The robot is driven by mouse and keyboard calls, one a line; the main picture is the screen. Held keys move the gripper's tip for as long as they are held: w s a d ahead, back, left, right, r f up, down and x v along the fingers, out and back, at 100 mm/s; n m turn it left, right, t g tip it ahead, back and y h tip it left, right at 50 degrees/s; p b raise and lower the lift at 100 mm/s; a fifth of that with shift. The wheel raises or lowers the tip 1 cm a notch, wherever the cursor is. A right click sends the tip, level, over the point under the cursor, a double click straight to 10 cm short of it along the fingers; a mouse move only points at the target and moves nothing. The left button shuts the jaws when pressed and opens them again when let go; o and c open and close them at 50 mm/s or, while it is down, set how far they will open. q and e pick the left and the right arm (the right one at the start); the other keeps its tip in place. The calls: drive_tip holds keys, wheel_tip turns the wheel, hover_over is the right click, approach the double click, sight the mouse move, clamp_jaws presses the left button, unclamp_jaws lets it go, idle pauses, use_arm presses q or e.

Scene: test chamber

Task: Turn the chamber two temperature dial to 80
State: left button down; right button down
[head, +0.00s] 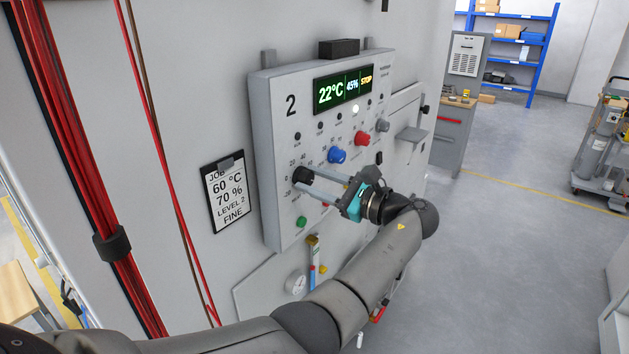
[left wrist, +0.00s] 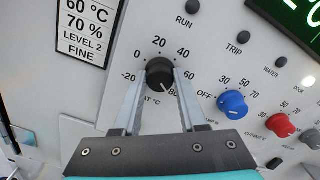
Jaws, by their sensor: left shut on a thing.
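The black temperature dial (head: 302,174) is at the lower left of the chamber two panel (head: 262,150). In the left wrist view the dial (left wrist: 158,67) sits inside a scale marked -20, 0, 20, 40, 60 and 80. A light pointer mark on it seems to face lower right, near the 80, partly covered by a finger. My left gripper (head: 314,179) is shut on the dial, one finger on each side, as the left wrist view also shows. The display (head: 342,92) reads 22°C, 45% and STOP. My right gripper is not in view.
A blue knob (head: 337,156), a red knob (head: 362,139) and a grey knob (head: 382,125) sit up and right of the dial. A job card (head: 229,191) reading 60 °C, 70 % hangs left of the panel. Red cables (head: 80,150) run down the left. Open floor lies right.

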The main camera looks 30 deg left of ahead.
use_arm(q)
drive_tip(key=shift+r, duration=0.1)
idle(0.3)
drive_tip(key=shift+c, duration=2.3)
unclamp_jaws()
drive_tip(key=shift+a, duration=0.1)
drive_tip(key=s+d+b, duration=0.1)
drive_tip(key=d+b, duration=0.4)
drive_tip(key=d, duration=1)
drive_tip(key=shift+d, duration=0.15)
drive_tip(key=shift+s, duration=0.1)
